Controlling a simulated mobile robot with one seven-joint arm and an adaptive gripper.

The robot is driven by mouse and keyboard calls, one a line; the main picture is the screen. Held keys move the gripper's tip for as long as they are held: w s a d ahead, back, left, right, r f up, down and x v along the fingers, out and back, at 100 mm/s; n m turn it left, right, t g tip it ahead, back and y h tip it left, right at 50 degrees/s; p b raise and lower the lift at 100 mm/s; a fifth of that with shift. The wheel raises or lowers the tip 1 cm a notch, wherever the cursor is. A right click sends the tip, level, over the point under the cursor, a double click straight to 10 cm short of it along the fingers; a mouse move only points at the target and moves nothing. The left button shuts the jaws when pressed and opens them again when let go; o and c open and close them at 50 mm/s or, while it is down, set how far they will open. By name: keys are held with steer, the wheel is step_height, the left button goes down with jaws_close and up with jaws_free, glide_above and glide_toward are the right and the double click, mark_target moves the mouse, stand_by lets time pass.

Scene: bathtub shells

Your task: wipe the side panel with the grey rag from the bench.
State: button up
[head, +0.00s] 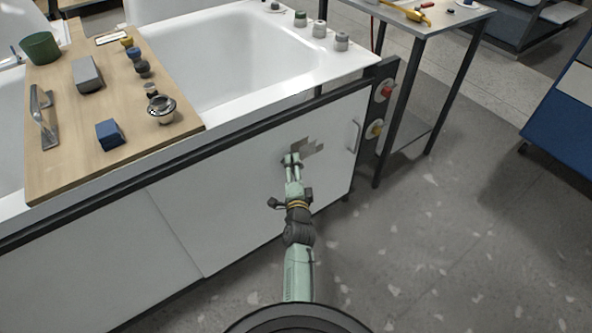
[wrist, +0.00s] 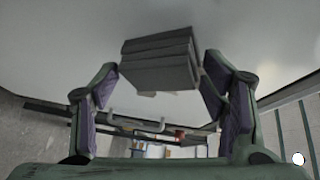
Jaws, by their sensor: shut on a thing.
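The side panel (head: 250,190) is the white front face below the tubs. My gripper (head: 292,158) reaches up to the panel there. In the wrist view my gripper (wrist: 160,82) is shut on the grey rag (wrist: 160,58), a folded, layered block between the fingertips. The rag's far side faces the pale panel (wrist: 60,40); whether it touches is hard to tell.
A wooden board (head: 60,165) across the tub carries a grey block (head: 87,74), a blue block (head: 110,134), a metal handle (head: 43,118) and several fittings. A panel handle (head: 354,136), red button (head: 387,92) and side table (head: 425,25) stand right.

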steer(key=shift+w, duration=0.1)
steer(key=shift+w+d+b, duration=0.45)
steer(key=shift+d+b, duration=0.3)
steer(key=shift+b, duration=0.4)
steer(key=shift+w+d+b, duration=0.45)
steer(key=shift+d+b, duration=0.3)
steer(key=shift+b, duration=0.4)
steer(key=shift+w+d+f+b, duration=0.1)
steer(key=shift+w+d+b, duration=0.55)
steer(key=shift+b, duration=0.3)
steer(key=shift+w+d+b, duration=0.55)
steer(key=shift+d+b, duration=0.1)
steer(key=shift+d, duration=0.15)
